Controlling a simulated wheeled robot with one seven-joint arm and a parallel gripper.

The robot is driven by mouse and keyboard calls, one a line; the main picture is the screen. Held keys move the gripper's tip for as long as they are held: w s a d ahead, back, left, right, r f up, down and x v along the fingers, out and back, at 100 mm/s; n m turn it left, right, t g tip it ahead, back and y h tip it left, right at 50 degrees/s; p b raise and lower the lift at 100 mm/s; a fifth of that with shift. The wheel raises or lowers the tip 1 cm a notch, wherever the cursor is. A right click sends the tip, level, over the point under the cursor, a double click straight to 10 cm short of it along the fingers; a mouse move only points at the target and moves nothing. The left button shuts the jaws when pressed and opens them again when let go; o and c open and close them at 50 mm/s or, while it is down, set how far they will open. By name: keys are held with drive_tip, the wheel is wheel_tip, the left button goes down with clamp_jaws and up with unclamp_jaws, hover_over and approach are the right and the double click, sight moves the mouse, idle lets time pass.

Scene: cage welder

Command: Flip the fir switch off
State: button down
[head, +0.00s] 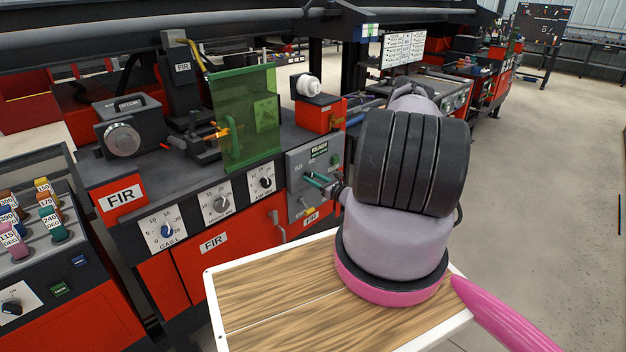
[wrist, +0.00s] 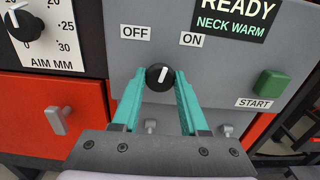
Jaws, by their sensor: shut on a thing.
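The fir switch is a round black knob (wrist: 159,77) with a white line, set on a grey panel (wrist: 215,70) between an OFF label (wrist: 135,32) and an ON label (wrist: 191,39). Its white line points up and slightly right, to the ON side. My gripper (wrist: 158,84) is shut on the knob, with one teal finger at each side. In the head view, my gripper (head: 319,181) reaches the panel (head: 298,160) from the right, and the knob is hard to make out behind the fingers.
A green START button (wrist: 271,84) is right of the knob, under a READY NECK WARM display (wrist: 232,18). Small toggles (wrist: 226,131) sit below. An AIM MM dial (wrist: 25,22) is at the left. A red-fronted bench (head: 200,265) carries a green screen (head: 245,120).

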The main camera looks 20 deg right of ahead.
drive_tip(key=n, duration=0.4)
drive_tip(key=shift+n, duration=2.3)
drive_tip(key=shift+c, duration=2.1)
unclamp_jaws()
drive_tip(key=shift+s, duration=0.1)
drive_tip(key=v, duration=1)
drive_tip(key=shift+s, duration=0.35)
drive_tip(key=shift+d, duration=0.15)
